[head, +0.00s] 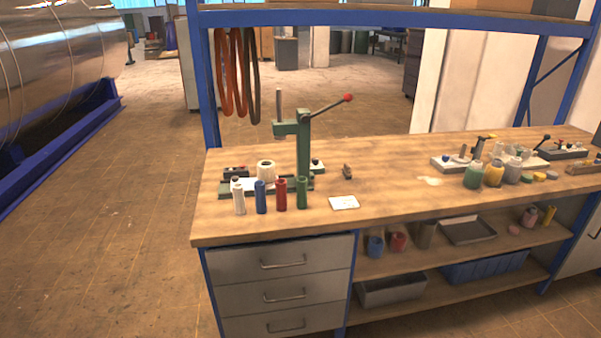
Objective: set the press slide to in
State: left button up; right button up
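A green arbor press (304,148) stands upright on the left part of the wooden workbench (390,194). Its lever with a red knob (348,97) points up to the right. At the press's foot lies a dark, low base with a slide area (232,186), partly hidden by small bottles. A white roll-like part (266,169) sits beside the press column. I cannot tell the slide's position at this distance. Neither of my grippers shows in the head view.
White, blue (261,197), red (281,194) and green (302,192) bottles stand in front of the press. A white card (344,202) lies to their right. Jars (473,175) and fixtures fill the bench's right side. Drawers (283,265) are below; open floor lies left.

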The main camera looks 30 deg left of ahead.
aim_at(248, 184)
jog(key=i+j+z, duration=0.25)
jog(key=j, duration=0.35)
jog(key=j+z, duration=0.25)
jog(key=j, duration=0.35)
jog(key=j+z, duration=0.25)
jog(key=j, duration=0.4)
